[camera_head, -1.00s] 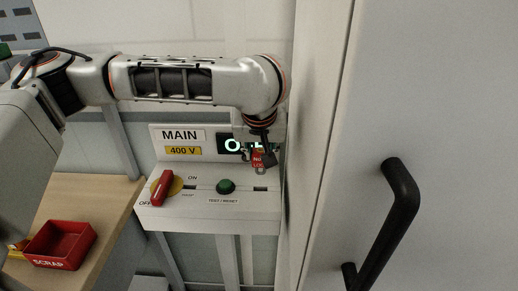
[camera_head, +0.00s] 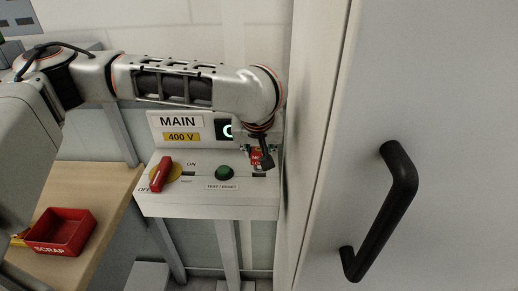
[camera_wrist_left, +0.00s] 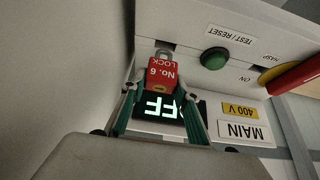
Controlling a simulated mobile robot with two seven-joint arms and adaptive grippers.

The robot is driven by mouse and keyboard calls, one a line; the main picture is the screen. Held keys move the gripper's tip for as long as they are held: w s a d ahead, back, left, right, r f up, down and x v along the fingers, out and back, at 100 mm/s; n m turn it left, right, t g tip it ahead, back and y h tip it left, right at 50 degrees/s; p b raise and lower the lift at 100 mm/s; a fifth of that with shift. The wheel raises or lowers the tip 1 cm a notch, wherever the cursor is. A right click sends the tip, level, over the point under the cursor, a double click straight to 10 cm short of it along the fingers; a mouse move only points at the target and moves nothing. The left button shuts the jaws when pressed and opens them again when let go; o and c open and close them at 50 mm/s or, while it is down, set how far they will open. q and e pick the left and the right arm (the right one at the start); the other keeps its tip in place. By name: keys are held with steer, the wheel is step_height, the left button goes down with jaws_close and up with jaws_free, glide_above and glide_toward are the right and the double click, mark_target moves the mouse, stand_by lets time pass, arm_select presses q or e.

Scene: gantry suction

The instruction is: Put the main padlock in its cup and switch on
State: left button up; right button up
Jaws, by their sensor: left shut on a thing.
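My left gripper (camera_head: 262,152) is shut on the red padlock (camera_head: 257,159) above the right end of the white panel box (camera_head: 205,203). In the left wrist view the padlock (camera_wrist_left: 162,73) reads "No. 6 LOCK" and sits between the green-edged fingers (camera_wrist_left: 160,90), its metal shackle pointing away from the gripper. The red rotary switch handle (camera_head: 160,175) on its yellow disc stands by the OFF mark. A lit display (camera_wrist_left: 160,106) shows "FF", partly covered by the padlock and gripper. I cannot make out a cup. My right gripper is not in view.
A green TEST/RESET button (camera_head: 224,173) is left of the padlock. A tall pale door with a black handle (camera_head: 400,190) stands close on the right. A red SCRAP tray (camera_head: 62,232) sits on a wooden bench (camera_head: 108,205) at the left.

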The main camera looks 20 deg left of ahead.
arm_select(q)
steer(key=shift+f, duration=1.95)
steer(key=o, duration=1.3)
steer(key=shift+f, duration=0.1)
steer(key=shift+c, duration=0.2)
steer(key=v, duration=1.2)
steer(key=c, duration=0.4)
